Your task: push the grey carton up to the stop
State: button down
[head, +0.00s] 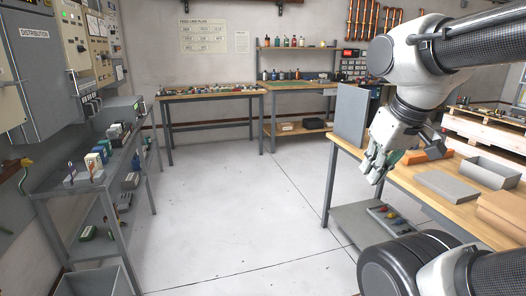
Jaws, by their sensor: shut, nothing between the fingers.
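A flat grey carton (448,186) lies on the wooden bench (400,179) at the right. My gripper (374,172) is shut and empty, pointing down near the bench's left edge, to the left of the carton and apart from it. An orange block (428,156) lies behind the carton. An upright grey panel (350,116) stands at the bench's far left corner, behind my gripper. I cannot tell which of these is the stop. My wrist and gripper hide part of the bench top.
A grey open bin (490,174) stands right of the carton, and a brown box (503,212) lies in front of it. A lower shelf (358,220) holds coloured items.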

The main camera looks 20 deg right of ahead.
aim_at(495, 176)
jog(key=i+j+z, duration=0.15)
jog(key=i+z, duration=0.25)
jog(key=i, duration=0.45)
jog(key=i+z, duration=0.2)
jog(key=z, duration=0.2)
jog(key=i+z, duration=0.2)
jog(key=z, duration=0.2)
jog(key=i+z, duration=0.15)
jog(key=z, duration=0.25)
jog(key=i+z, duration=0.2)
jog(key=z, duration=0.15)
jog(key=i+z, duration=0.45)
jog(key=z, duration=0.2)
